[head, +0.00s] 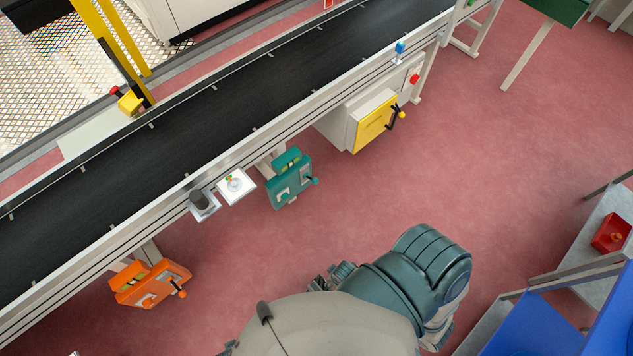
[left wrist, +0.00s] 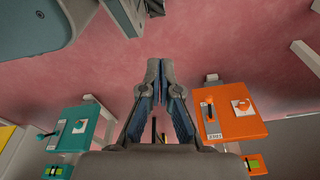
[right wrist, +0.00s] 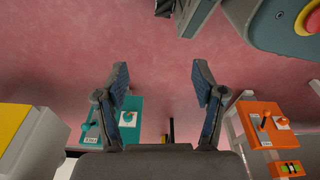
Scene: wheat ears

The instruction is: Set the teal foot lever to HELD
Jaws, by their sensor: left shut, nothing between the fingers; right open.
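The teal lever box (head: 290,180) hangs below the conveyor's near side, with a small teal-knobbed handle on its right. In the right wrist view the teal box (right wrist: 128,104) is partly behind a finger. Its handle (right wrist: 84,127) is at the left, above a white label too small to read. It also shows at the left of the left wrist view (left wrist: 74,127). My right gripper (right wrist: 160,85) is open and empty, apart from the box. In the head view a gripper, apparently the right one, is partly hidden by my arm. My left gripper (left wrist: 160,75) is shut and empty, apart from both boxes.
A similar orange lever box (head: 150,287) hangs farther left. A yellow-fronted cabinet (head: 374,122) with a black handle stands farther right under the conveyor (head: 200,130). A white plate (head: 236,187) is beside the teal box. A blue-sided structure (head: 560,325) is at the lower right. Floor between is clear.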

